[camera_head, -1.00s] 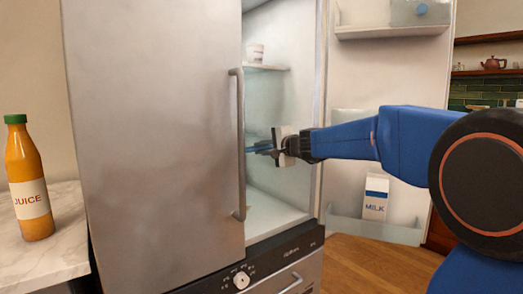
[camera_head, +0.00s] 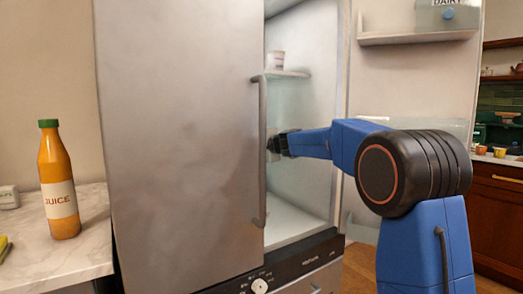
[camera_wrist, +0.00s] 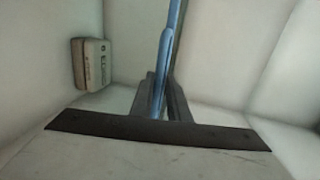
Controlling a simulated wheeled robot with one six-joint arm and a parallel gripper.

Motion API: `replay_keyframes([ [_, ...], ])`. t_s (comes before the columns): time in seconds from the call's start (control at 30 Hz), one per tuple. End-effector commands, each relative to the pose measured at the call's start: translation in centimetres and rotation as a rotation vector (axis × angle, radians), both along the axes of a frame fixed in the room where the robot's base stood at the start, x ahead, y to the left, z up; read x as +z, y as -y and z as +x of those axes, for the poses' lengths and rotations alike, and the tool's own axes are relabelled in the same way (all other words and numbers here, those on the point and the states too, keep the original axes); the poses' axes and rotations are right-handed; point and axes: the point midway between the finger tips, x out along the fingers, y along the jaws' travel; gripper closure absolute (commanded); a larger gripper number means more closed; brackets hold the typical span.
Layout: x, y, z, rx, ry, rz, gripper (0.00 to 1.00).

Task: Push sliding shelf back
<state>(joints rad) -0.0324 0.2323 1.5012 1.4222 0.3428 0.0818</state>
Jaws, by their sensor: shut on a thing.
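The sliding shelf shows in the wrist view as a thin blue-grey edge (camera_wrist: 165,62) running up the middle of the picture. My gripper (camera_wrist: 160,96) has its dark fingers on both sides of this edge, shut on it. In the head view my gripper (camera_head: 276,146) is inside the refrigerator opening, close behind the door handle. The shelf cannot be made out there, hidden by the closed door and my gripper.
The closed steel door (camera_head: 180,140) with its long handle (camera_head: 261,150) borders the opening on the left. The open door (camera_head: 400,70) stands on the right. A pale box (camera_wrist: 92,65) is left of my gripper. A juice bottle (camera_head: 58,185) stands on the counter.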

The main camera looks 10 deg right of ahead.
Motion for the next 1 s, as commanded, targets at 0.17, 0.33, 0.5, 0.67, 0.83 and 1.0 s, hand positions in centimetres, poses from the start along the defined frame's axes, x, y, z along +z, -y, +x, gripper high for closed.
replay_keyframes([
  [0.17,-1.29,-0.58,1.38,0.002,-0.016,-0.003,1.0],
  [0.33,-1.27,-0.68,1.63,0.002,-0.016,-0.004,1.0],
  [0.5,-1.24,-0.68,1.63,0.002,-0.015,-0.003,1.0],
  [0.67,-1.13,-0.67,1.61,0.002,-0.014,-0.003,0.72],
  [0.83,-0.83,-0.63,1.54,0.002,-0.01,-0.002,0.72],
  [1.0,-0.6,-0.59,1.49,0.002,-0.007,0.0,0.72],
])
